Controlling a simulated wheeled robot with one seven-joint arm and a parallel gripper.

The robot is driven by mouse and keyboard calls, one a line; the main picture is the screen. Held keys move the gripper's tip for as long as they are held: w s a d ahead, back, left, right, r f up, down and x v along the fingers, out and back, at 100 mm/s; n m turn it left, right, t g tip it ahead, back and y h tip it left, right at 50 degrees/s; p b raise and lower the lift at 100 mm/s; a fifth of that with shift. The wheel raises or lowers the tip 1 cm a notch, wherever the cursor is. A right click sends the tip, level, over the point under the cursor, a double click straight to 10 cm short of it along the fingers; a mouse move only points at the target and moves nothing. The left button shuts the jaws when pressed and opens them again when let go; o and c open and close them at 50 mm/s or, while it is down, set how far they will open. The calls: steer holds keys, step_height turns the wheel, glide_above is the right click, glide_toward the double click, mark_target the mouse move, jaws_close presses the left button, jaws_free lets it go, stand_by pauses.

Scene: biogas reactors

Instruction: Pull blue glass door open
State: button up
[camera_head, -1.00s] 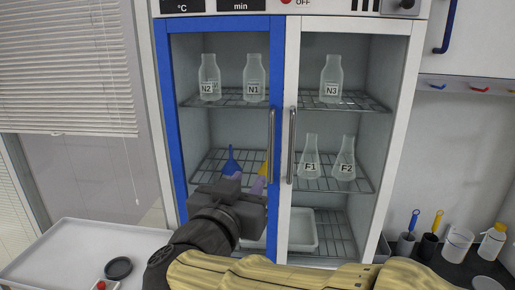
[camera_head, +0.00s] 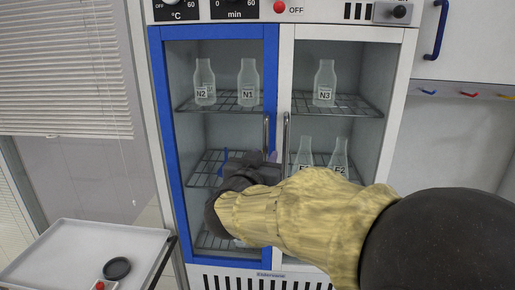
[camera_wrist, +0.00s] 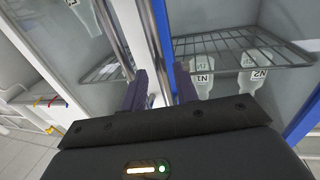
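The blue-framed glass door (camera_head: 158,110) is the left door of the cabinet and looks closed. Its vertical metal handle (camera_head: 266,132) runs along its right edge, with the lower part hidden by my gripper. My gripper (camera_head: 268,157) is in front of the handle's lower part. In the wrist view my gripper (camera_wrist: 160,88) is open, with its two dark purple fingers apart. A metal bar, apparently the blue door's handle (camera_wrist: 150,40), runs into the gap between them; contact cannot be told. The blue frame (camera_wrist: 161,30) shows just beyond.
The white right door has its own handle (camera_head: 286,140) close beside. Labelled flasks (camera_head: 248,82) stand on wire shelves inside. A white tray table (camera_head: 75,250) with a black disc (camera_head: 117,268) stands at front left, near the cabinet's left side.

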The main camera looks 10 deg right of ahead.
mark_target(265, 152)
steer(key=x, duration=0.3)
steer(key=shift+w+a, duration=0.1)
steer(key=shift+w, duration=0.15)
